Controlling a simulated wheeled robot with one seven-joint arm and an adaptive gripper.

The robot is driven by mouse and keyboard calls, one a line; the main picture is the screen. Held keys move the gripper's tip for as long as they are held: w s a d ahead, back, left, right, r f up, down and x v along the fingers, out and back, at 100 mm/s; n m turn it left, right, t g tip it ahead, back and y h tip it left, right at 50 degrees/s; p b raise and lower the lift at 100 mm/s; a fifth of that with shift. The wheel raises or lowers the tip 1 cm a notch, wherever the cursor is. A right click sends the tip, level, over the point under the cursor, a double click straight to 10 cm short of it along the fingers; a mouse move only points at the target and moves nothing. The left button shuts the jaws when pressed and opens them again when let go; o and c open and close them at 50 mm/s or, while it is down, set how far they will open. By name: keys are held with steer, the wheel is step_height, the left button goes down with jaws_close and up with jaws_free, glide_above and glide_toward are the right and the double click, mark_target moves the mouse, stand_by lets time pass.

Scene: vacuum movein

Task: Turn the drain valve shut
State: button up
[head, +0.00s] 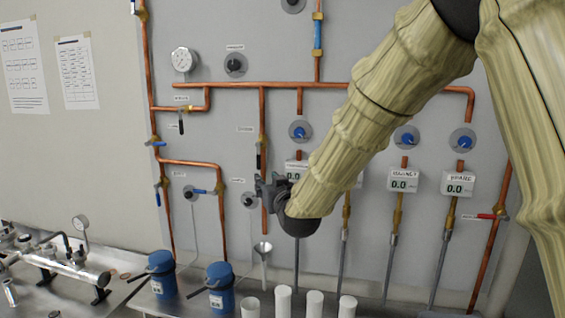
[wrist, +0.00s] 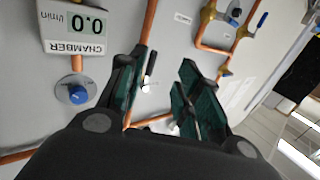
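A small valve with a black lever (head: 259,156) sits on the vertical copper pipe above the funnel. It looks like the drain valve, but its label is too small to read. Its lever lies roughly along the pipe. My gripper (head: 268,186) is in front of this pipe, just below the lever in the head view. In the wrist view, which is turned nearly upside down, the black lever (wrist: 150,68) shows beyond the fingers, nearer the left one. My gripper (wrist: 160,88) is open with nothing between its fingers. Contact with the lever is not visible.
A CHAMBER display (wrist: 73,28) and a blue knob (wrist: 77,94) are left of the fingers in the wrist view. A funnel (head: 263,248) stands below the pipe. Blue canisters (head: 220,288) and white cylinders (head: 283,300) stand on the bench. Another black lever (head: 181,122) is farther left.

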mark_target(259, 162)
steer(key=w+r+p, duration=0.1)
steer(key=w, duration=0.2)
steer(key=w+a+r+p, duration=0.1)
steer(key=w+p, duration=0.1)
steer(key=w, duration=0.1)
steer(key=w+r+p, duration=0.1)
steer(key=w+p, duration=0.1)
steer(key=w, duration=0.1)
steer(key=shift+w+a, duration=0.15)
steer(key=shift+a, duration=0.25)
steer(key=shift+w+a+f, duration=0.15)
steer(key=shift+w+a, duration=0.1)
steer(key=shift+w, duration=0.45)
steer(key=shift+c, duration=0.4)
jaws_close()
steer(key=shift+d, duration=0.1)
